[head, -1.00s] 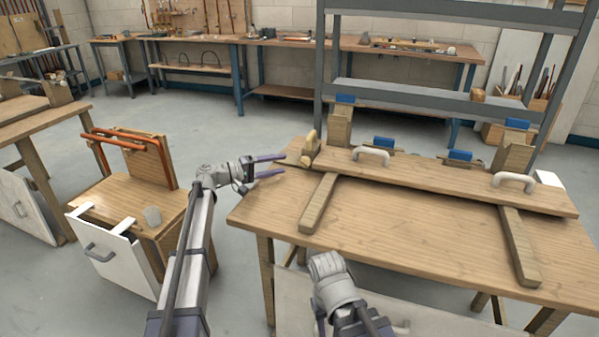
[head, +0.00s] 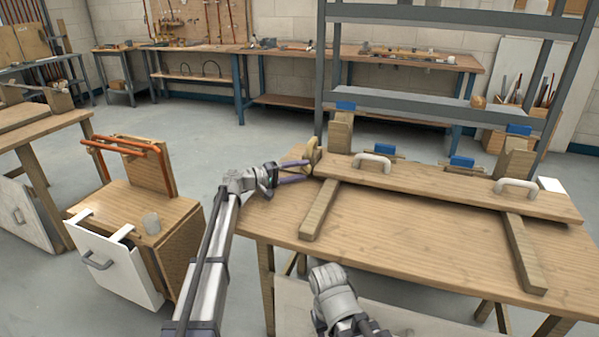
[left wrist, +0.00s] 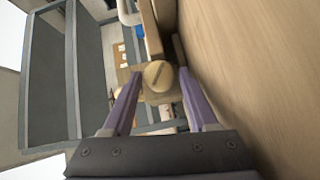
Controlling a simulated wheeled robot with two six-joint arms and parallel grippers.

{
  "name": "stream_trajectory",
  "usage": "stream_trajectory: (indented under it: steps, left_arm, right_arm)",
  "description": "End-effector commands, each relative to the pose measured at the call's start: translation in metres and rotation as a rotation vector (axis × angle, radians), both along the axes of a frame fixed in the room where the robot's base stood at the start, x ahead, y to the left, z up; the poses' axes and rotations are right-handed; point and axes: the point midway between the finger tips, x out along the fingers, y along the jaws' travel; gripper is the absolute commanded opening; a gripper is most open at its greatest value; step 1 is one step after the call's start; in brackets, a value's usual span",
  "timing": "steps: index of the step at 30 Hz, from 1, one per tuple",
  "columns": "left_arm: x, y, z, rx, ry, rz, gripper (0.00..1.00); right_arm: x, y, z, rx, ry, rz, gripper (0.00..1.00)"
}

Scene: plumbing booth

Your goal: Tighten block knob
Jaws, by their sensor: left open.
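The block knob (head: 316,150) is a yellowish wooden piece at the left end of the long board (head: 450,190) on the workbench. In the left wrist view the knob (left wrist: 157,75) shows a round face with a slanted slot. My left gripper (head: 304,171) is open, its purple fingers reaching the board's left end. In the left wrist view, its fingertips (left wrist: 160,82) stand on either side of the knob; whether they touch it I cannot tell. A grey part of my right arm shows at the bottom of the head view, but no right fingers show.
The board carries two pale handles (head: 372,160) (head: 516,186) and lies over two wooden bars (head: 320,212) (head: 523,255). Blue-topped clamps (head: 393,145) stand behind it. A wooden cabinet (head: 180,218) with orange pipes stands left. The workbench front (head: 400,245) is clear.

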Motion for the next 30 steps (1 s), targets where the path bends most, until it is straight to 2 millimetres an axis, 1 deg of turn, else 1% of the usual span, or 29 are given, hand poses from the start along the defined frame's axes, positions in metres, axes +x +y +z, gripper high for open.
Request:
stream_trajectory:
  steps: [8,24,28,30]
  left_arm:
    - [0.0006,-0.0012,-0.0001,0.0,0.0,0.0,0.59]
    - [0.0005,-0.0007,-0.0001,0.0,0.0,0.0,0.0]
    - [0.0005,-0.0008,0.0002,0.001,0.0,0.0,0.0]
    - [0.0004,-0.0009,0.0028,0.016,-0.004,0.001,0.0]
  right_arm:
    - [0.0,0.0,0.0,0.0,0.0,0.0,0.5]
    - [0.0,0.0,-0.0001,0.0,0.0,0.0,0.5]
    - [0.0,0.0001,0.0005,0.0,0.0,0.0,0.5]
    - [0.0,0.0001,0.0053,0.0,0.0,0.0,0.5]
